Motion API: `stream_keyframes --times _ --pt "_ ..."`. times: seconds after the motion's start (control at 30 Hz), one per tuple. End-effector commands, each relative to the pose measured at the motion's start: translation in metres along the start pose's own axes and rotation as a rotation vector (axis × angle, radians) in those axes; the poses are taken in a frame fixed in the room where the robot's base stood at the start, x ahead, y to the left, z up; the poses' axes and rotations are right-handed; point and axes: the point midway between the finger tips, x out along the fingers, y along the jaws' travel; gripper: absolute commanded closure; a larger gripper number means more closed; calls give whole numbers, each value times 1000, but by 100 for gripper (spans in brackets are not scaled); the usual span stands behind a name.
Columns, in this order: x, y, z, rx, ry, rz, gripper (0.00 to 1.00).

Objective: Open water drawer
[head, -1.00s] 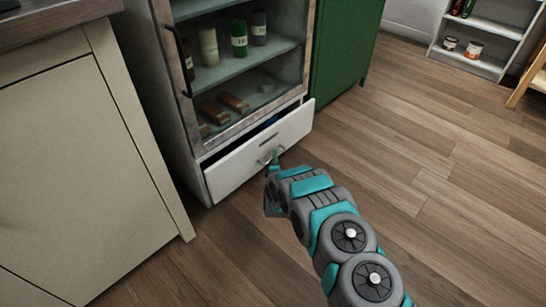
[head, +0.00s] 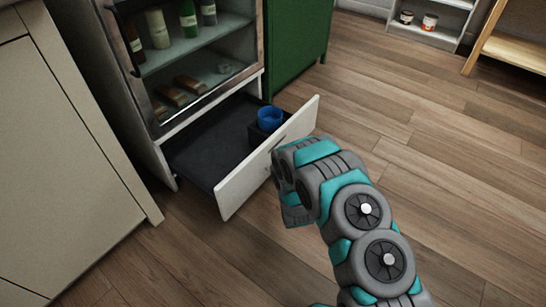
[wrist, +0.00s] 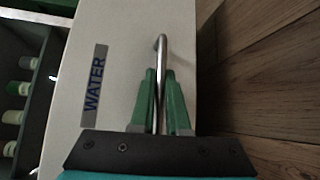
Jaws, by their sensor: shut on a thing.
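The water drawer's white front (head: 270,160) stands well out from the bottom of the glass-fronted cabinet in the head view. Its dark interior (head: 205,150) shows, with a blue round container (head: 269,118) inside near the far side. In the wrist view the drawer front (wrist: 125,50) bears a "WATER" label (wrist: 95,85) and a metal bar handle (wrist: 162,60). My gripper (wrist: 162,78) has its two green fingers on either side of the handle, shut on it. In the head view my arm hides the gripper and the handle.
The cabinet's shelves (head: 185,55) hold bottles and brown blocks. A beige cabinet (head: 65,120) stands at left, and a green cabinet (head: 298,45) behind. A white shelf with cans (head: 430,22) and a wooden rack (head: 515,50) are farther back. Wood floor at right is clear.

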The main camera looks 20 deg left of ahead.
Motion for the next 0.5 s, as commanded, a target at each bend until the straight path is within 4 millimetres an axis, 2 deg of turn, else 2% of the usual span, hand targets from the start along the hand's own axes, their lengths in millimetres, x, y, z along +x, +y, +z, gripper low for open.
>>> stream_keyframes --times 0.2,0.5 --pt "-14 -7 15 -1 -3 -7 100" --pt "-17 -7 18 0 -4 -5 100"
